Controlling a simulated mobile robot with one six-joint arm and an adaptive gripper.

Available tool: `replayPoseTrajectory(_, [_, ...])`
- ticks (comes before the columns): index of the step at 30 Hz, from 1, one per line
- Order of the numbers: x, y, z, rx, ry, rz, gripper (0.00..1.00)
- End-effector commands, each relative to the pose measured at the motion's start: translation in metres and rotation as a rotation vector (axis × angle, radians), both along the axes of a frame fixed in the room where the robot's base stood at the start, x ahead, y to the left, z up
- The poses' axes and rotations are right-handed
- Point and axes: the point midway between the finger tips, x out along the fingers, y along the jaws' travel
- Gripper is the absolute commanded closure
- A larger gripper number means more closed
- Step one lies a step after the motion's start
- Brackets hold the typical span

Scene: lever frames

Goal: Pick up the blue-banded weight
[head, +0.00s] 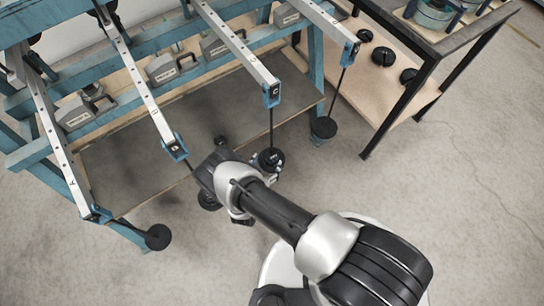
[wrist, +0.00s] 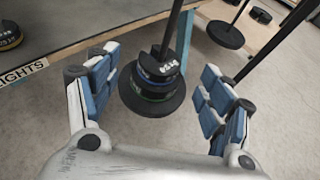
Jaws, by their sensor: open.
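The blue-banded weight (wrist: 160,71) is a dark disc with a thin blue edge band and white marking. It sits in a stack on a hanger rod (wrist: 172,25), above a green-banded weight (wrist: 150,92) and a wide dark base disc (wrist: 135,103). My gripper (wrist: 158,64) is open, with one blue-padded finger on each side of the stack and visible gaps between. In the head view the dark stack (head: 270,158) hangs below a lever end, beside my wrist. Its bands are too small to tell there, and my fingers are mostly hidden.
Several levers (head: 235,44) reach out from the blue frame (head: 40,60). Other hangers with dark discs hang at the right (head: 323,128) and front left (head: 158,237). A shelf (wrist: 90,35) labelled for weights holds a yellow-banded weight (wrist: 10,36).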

Motion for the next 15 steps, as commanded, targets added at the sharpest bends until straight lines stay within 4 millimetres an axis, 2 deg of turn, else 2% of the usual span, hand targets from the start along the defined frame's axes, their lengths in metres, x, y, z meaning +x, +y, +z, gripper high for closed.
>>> replayPoseTrajectory(7, [0.015, -0.006, -0.010, 0.000, 0.000, -0.002, 0.26])
replayPoseTrajectory(15, [0.047, -0.017, -0.027, 0.001, -0.001, -0.003, 0.26])
